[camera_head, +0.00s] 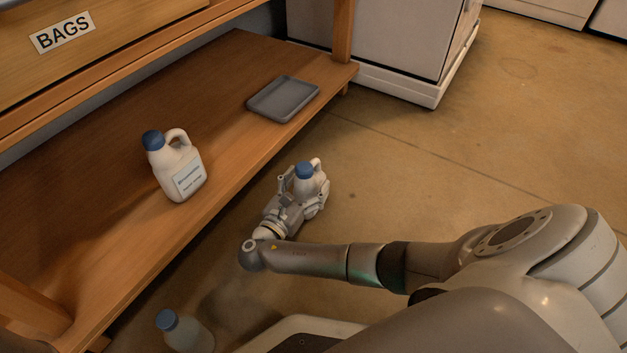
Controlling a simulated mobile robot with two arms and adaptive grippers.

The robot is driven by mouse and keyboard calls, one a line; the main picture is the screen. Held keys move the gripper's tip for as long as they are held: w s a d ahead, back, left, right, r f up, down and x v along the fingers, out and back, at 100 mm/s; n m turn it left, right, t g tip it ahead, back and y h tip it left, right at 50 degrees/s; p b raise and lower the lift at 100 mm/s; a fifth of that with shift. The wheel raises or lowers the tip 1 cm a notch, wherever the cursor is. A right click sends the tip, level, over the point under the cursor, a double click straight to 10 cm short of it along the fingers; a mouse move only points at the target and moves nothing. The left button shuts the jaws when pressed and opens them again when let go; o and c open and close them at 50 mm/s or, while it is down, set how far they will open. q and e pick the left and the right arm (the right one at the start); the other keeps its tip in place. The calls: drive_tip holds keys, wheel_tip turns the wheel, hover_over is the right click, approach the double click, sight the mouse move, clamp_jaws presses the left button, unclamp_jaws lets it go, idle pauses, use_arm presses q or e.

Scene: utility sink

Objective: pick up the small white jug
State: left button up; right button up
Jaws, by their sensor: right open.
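The small white jug (309,184) with a blue cap and a loop handle stands upright, apparently on the floor beside the low wooden shelf. My right gripper (304,189) is at the jug, with its open fingers on either side of the body. The gripper hides the jug's lower part, and I cannot tell whether the fingers touch it. My left gripper is not in view.
A larger white jug (178,168) with a blue cap and label stands on the low wooden shelf (215,70). A grey tray (283,98) lies farther back on it. A blue-capped bottle (185,332) is at the bottom left. Floor to the right is clear.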

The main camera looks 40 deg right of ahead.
drive_tip(key=c, duration=1.6)
drive_tip(key=shift+r, duration=0.1)
clamp_jaws()
